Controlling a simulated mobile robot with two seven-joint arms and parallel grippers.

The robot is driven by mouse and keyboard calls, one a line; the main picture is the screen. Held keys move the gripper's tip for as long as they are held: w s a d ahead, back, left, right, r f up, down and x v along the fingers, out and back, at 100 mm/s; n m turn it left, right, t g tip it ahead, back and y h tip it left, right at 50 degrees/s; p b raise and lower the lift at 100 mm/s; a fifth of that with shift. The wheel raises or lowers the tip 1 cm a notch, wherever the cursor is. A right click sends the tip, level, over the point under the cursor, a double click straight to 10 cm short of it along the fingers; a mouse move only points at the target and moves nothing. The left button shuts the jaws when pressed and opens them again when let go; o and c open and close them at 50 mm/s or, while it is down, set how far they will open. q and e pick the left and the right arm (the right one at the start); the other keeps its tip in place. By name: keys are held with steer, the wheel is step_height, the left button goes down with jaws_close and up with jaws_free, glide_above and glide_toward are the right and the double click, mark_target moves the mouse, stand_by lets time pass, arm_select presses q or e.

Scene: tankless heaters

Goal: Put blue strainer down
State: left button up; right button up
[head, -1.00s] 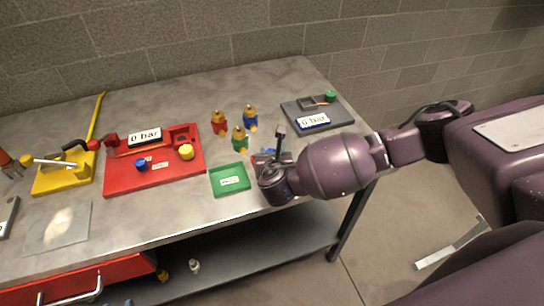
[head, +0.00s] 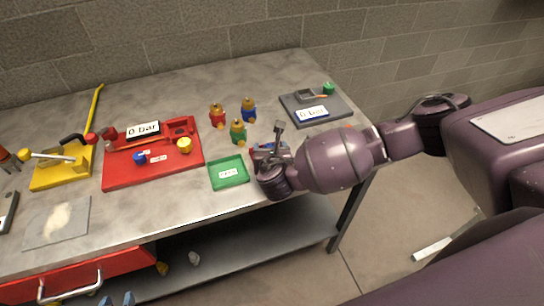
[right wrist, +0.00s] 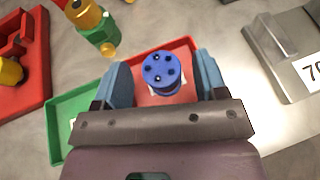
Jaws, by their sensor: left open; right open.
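The blue strainer (right wrist: 160,70), a round blue piece with several dark holes in its top, stands upright in or over a small red tray (right wrist: 183,50) in the right wrist view. My right gripper (right wrist: 162,62) is open, with one blue finger on each side of the strainer and visible gaps between. In the head view my right gripper (head: 271,150) is low over the table's front right part, and its wrist hides the strainer and most of the red tray. My left gripper (head: 117,300) is open at the bottom edge, with only its blue fingertips showing.
A green tray (head: 229,173) lies just left of the red one. Several brass-topped fittings (head: 238,132) stand behind it. A grey gauge board (head: 316,106) is at the back right, and a large red board (head: 152,172) is further left.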

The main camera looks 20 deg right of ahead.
steer(key=v, duration=1.2)
steer(key=s+a+f+m+g+y, duration=0.45)
steer(key=a+f+m+y, duration=0.2)
steer(key=a+m, duration=0.4)
steer(key=s+d+f+m+t+h, duration=0.1)
steer(key=s+d+f+m, duration=0.1)
steer(key=d+m, duration=0.5)
steer(key=s+d+f+m+t+h, duration=0.1)
steer(key=s+d+f+m, duration=0.2)
steer(key=s+d+m, duration=0.2)
steer(key=s+d+f+m+t+h, duration=0.1)
steer(key=s+d+f+m, duration=0.1)
steer(key=d+m, duration=0.8)
steer(key=shift+s+d+f+h, duration=0.35)
steer(key=shift+s+d, duration=0.45)
steer(key=shift+d, duration=0.25)
